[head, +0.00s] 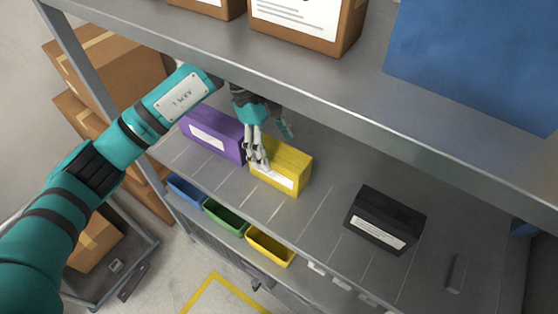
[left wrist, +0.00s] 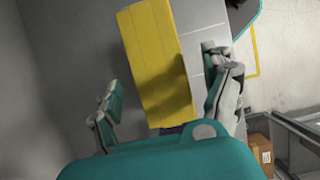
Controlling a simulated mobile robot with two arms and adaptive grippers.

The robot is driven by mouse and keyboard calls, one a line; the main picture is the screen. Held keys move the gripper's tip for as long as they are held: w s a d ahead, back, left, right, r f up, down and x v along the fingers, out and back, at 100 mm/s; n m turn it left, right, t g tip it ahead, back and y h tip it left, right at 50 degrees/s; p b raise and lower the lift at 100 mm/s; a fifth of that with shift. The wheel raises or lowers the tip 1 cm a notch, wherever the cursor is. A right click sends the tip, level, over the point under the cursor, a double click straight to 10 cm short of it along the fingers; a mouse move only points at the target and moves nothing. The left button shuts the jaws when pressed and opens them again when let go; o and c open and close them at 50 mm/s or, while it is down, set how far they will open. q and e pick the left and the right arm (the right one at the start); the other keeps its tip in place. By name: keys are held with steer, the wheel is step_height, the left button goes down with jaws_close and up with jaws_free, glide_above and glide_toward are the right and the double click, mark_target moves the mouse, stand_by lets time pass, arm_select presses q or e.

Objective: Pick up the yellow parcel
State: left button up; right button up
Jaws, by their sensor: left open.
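The yellow parcel (head: 285,167) is a box with a white label on its front, standing on the grey shelf between a purple box and a black box. In the left wrist view the yellow parcel (left wrist: 155,55) lies between the spread fingers, with gripper shadow on it. My left gripper (head: 268,148) is open and above the parcel, its fingers covering part of the parcel's left end in the head view. The left wrist view shows the left gripper (left wrist: 165,100) with one finger on each side of the parcel. I cannot tell whether either finger touches it. My right gripper is not in view.
A purple box (head: 212,135) stands left of the parcel, and a black box (head: 385,220) stands to the right with bare shelf between. Blue, green and yellow bins (head: 270,247) sit below the front edge.

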arm_select(q)
steer(key=p+x, duration=0.1)
steer(key=x, duration=0.3)
steer(key=shift+f+b, duration=0.3)
steer(key=shift+b, duration=0.35)
stand_by(0.5)
steer(key=c, duration=1.5)
